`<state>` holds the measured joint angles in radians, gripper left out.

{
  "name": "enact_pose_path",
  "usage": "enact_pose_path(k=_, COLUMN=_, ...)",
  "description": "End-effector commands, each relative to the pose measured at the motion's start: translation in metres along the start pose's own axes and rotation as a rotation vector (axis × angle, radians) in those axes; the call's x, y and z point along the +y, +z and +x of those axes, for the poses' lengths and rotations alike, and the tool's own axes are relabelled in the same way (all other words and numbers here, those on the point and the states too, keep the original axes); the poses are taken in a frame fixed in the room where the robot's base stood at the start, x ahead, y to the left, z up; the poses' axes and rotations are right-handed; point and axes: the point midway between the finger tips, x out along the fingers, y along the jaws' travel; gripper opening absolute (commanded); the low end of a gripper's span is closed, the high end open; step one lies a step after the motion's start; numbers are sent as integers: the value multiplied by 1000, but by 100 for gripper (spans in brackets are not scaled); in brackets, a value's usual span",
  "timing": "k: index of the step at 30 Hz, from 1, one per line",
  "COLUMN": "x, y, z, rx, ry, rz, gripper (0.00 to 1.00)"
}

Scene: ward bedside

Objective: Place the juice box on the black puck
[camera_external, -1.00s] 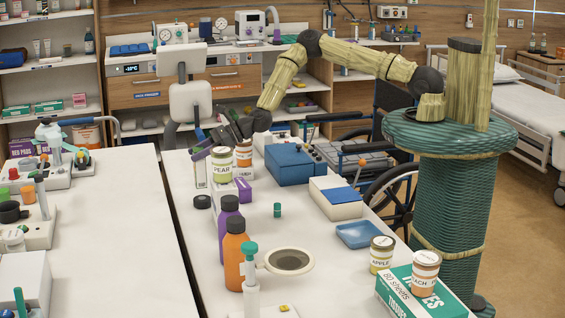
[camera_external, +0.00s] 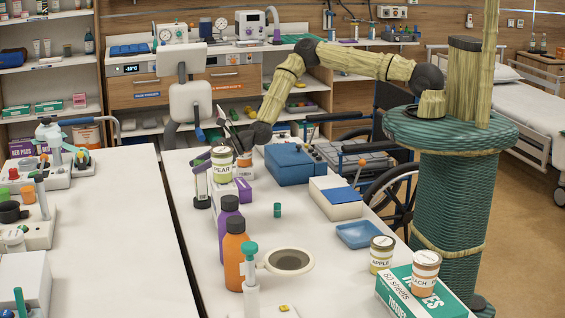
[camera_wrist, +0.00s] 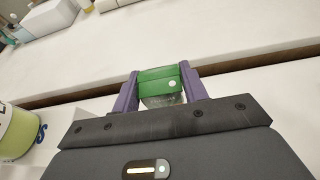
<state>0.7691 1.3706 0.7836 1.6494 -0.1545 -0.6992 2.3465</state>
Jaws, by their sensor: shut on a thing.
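My gripper (camera_external: 202,160) is shut on the juice box (camera_external: 199,182), which it holds upright at the far left of the middle table. The black puck (camera_external: 202,204) is on the table directly below the box. The box's lower end looks at or just above the puck; I cannot tell whether they touch. In the wrist view the puck is hidden.
A pear jar (camera_external: 222,165) stands close to the right of the box. Purple (camera_external: 230,228) and orange (camera_external: 236,262) bottles stand nearer the camera. A blue case (camera_external: 294,165) is to the right. A gap separates the left table (camera_external: 110,220).

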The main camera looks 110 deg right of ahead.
Motion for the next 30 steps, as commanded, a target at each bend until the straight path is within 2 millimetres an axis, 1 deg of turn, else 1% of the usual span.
enact_pose_path(k=1, x=0, y=-2, z=1, rx=-1, ry=0, rz=1, gripper=1)
enact_pose_path(k=2, x=0, y=-3, z=1, rx=1, ry=0, rz=1, gripper=45)
enact_pose_path(k=3, x=0, y=-2, z=0, rx=1, ry=0, rz=1, gripper=53)
enact_pose_path(k=5, x=0, y=-2, z=0, rx=1, ry=0, rz=1, gripper=65)
enact_pose_path(k=15, x=0, y=0, z=0, rx=1, ry=0, rz=0, gripper=65)
enact_pose_path(k=17, x=0, y=2, z=-1, rx=0, ry=0, rz=0, gripper=65)
enact_pose_path(k=19, x=0, y=0, z=-4, rx=1, ry=0, rz=1, gripper=65)
enact_pose_path(k=23, x=-1, y=-1, z=-16, rx=2, ry=0, rz=3, gripper=65)
enact_pose_path(k=30, x=-1, y=-2, z=-49, rx=2, ry=0, rz=1, gripper=65)
